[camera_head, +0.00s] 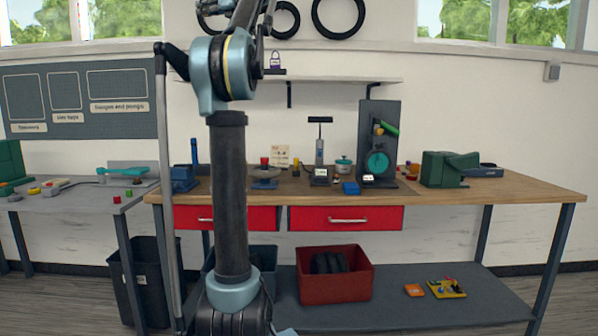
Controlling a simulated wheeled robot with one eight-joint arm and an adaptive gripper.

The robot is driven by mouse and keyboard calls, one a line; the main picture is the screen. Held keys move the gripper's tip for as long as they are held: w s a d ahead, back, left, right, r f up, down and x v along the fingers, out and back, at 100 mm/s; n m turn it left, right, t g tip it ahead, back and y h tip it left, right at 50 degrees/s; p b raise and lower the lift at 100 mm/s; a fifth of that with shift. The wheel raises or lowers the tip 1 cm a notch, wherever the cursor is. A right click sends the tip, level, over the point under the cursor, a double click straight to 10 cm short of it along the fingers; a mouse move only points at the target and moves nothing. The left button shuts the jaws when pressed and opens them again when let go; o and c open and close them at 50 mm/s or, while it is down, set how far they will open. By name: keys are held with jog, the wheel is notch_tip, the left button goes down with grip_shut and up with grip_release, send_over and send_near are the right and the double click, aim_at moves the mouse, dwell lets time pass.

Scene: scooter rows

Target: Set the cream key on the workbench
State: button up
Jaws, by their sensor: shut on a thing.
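I cannot make out the cream key in this view. The workbench (530,193) has a wooden top, dark legs and two red drawers, and it fills the middle and right of the view. My gripper is not in view. My arm rises in front of the left part of the bench and leaves through the top edge, hiding a strip of the bench top behind it.
A blue vise (184,180), a black stand (378,115), a green box (437,170) and several small items stand on the bench. Its right end is bare. A wall shelf (345,80) hangs above. A red crate (335,289) sits below. A grey table (80,205) stands left.

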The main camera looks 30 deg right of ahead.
jog(key=w+d+f+m+t+h, duration=0.1)
jog(key=w+d+f+h, duration=0.1)
jog(key=d+f, duration=1.1)
jog(key=w+d+f+m+t+h, duration=0.1)
jog(key=w+d+f, duration=0.1)
jog(key=d+f, duration=1.15)
jog(key=s+d+f+m+h, duration=0.1)
jog(key=s+f, duration=0.4)
jog(key=f, duration=0.6)
jog(key=s+d+f+h, duration=0.1)
jog(key=s+d+f, duration=0.3)
jog(key=f, duration=0.8)
jog(key=s+d+f+m+t+h, duration=0.1)
jog(key=s+d+f, duration=0.2)
jog(key=f, duration=0.9)
jog(key=shift+s+f+m+h, duration=0.15)
jog(key=shift+s, duration=0.55)
jog(key=shift+s+f+m+h, duration=0.1)
jog(key=shift+s+m+h, duration=0.05)
jog(key=shift+s, duration=0.5)
jog(key=shift+f, duration=2.4)
